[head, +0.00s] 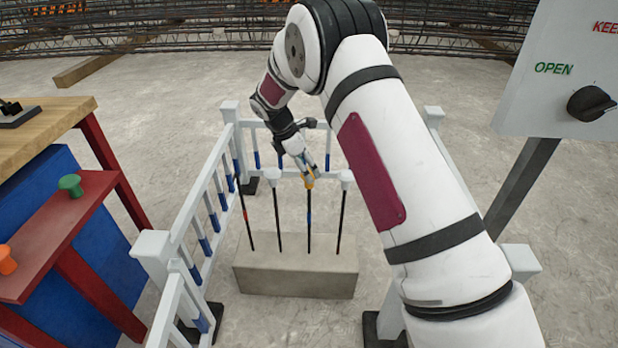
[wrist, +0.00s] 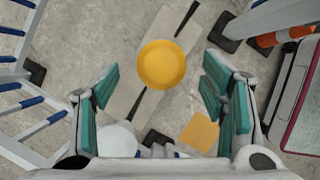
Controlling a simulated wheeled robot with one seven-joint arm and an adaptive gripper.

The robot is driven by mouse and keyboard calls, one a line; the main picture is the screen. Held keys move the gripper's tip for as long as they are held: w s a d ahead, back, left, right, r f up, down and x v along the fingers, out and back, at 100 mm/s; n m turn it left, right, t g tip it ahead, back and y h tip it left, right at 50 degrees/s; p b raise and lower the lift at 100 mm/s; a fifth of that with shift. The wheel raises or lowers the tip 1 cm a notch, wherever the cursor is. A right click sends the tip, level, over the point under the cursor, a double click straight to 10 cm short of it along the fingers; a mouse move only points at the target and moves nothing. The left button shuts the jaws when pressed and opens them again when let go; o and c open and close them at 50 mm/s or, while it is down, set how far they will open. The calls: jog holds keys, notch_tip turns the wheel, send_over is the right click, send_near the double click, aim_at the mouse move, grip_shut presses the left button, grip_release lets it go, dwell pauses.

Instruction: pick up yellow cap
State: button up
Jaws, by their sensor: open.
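The yellow cap (head: 309,183) sits on top of an upright dark bar in the concrete block (head: 295,280), inside the white railing. My gripper (head: 304,164) is open just above the cap, reaching down from behind it. In the wrist view the cap (wrist: 165,64) is a round yellow disc between the two teal-padded fingers, with clear space on both sides. The fingers do not appear to touch it. How far below the fingertips it lies is hard to tell.
Neighbouring bars carry white caps (head: 273,175) (head: 346,177); the leftmost bar (head: 245,220) looks bare. White railings (head: 205,190) stand close on the sides. A red shelf (head: 60,230) holds a green cap (head: 70,185) and an orange cap (head: 7,260). A control panel (head: 560,80) stands right.

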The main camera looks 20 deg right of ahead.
jog(key=b+x, duration=0.1)
jog(key=x, duration=0.3)
jog(key=shift+d+f+b, duration=0.2)
jog(key=shift+f+b, duration=0.15)
jog(key=shift+c, duration=0.6)
jog(key=c, duration=0.8)
jog(key=shift+c, duration=0.2)
jog(key=shift+r, duration=0.15)
